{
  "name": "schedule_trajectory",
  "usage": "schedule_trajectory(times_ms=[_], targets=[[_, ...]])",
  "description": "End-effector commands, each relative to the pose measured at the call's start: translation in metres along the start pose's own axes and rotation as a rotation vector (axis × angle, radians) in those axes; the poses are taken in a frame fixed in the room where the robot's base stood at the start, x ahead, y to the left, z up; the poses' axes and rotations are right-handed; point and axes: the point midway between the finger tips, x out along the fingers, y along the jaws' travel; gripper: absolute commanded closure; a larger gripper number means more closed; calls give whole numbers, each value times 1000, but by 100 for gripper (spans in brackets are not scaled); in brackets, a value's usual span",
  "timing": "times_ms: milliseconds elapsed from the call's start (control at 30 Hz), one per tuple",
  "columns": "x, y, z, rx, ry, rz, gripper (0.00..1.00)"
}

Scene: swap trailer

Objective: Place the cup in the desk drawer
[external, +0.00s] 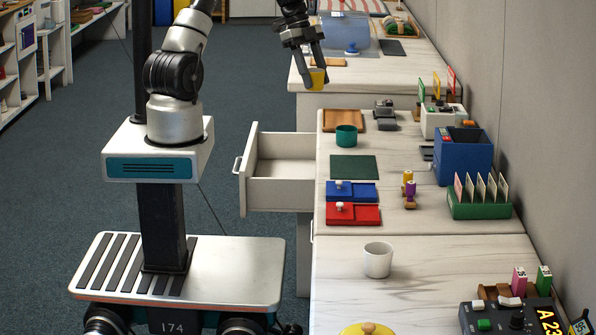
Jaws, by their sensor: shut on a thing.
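A small yellow cup (317,80) is held between the fingers of my gripper (314,74), which is shut on it. The gripper points down, with the cup in front of the far desk section in the picture. The desk drawer (247,188) is pulled out to the left of the desk, and the part of its inside that shows looks empty. The gripper and cup appear beyond the drawer and up to its right. A teal cup (346,136) and a white cup (378,260) stand upright on the desk.
A green mat (353,168), a blue box (351,192) and a red box (353,214) lie on the desk beside the drawer. A wooden tray (344,120) lies behind the teal cup. A blue bin (463,155) stands by the wall. The carpet left of the drawer is clear.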

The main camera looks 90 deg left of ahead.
Motion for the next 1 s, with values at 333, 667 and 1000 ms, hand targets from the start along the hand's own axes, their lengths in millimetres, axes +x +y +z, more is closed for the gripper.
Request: schedule_trajectory(times_ms=[333, 667, 1000], targets=[[-11, 21, 53, -15, 2, -2, 79], [59, 22, 84, -18, 1, -1, 79], [114, 21, 108, -15, 0, -3, 79]])
